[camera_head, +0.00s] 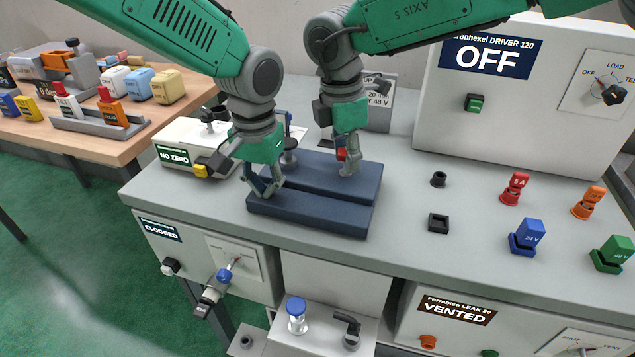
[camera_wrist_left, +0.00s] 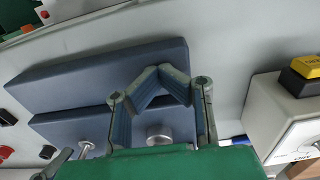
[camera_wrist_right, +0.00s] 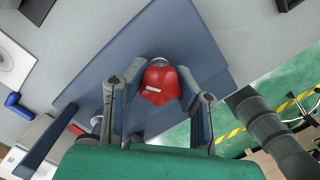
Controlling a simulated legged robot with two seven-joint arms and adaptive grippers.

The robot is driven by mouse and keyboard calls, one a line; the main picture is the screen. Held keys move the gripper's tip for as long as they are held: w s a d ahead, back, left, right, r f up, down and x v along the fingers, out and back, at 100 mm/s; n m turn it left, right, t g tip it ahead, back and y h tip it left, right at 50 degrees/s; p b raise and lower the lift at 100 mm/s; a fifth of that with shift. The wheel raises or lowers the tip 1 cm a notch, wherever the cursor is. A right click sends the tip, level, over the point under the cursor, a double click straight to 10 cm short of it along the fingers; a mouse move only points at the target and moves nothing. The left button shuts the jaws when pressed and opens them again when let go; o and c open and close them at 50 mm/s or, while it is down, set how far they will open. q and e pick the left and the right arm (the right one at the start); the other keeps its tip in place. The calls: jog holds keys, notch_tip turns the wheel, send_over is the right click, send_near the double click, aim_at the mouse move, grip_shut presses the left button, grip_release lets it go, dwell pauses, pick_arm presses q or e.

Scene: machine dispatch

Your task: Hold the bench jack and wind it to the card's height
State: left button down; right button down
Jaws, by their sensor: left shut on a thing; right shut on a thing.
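The bench jack (camera_head: 330,205) is dark blue and low, with two long flat parts, on the grey bench. My left gripper (camera_head: 264,188) is at its left end, shut on it; the exact grip is unclear. In the left wrist view my left fingers (camera_wrist_left: 160,75) bend together over the blue body (camera_wrist_left: 90,75), with a metal stud (camera_wrist_left: 158,134) between them. My right gripper (camera_head: 347,168) is above the jack, shut on a red knob (camera_wrist_right: 160,85) that lies between its fingers.
A NO ZERO box (camera_head: 178,154) stands left of the jack. The driver box marked OFF (camera_head: 520,110) stands at the back right. Black sockets and coloured plugs, including a blue one (camera_head: 528,236), are to the right. Bench top between jack and sockets is clear.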

jog(key=m, duration=0.3)
jog(key=shift+r, duration=0.1)
jog(key=shift+m, duration=0.5)
jog(key=m+g, duration=0.1)
jog(key=m, duration=0.3)
jog(key=c, duration=1.2)
grip_release()
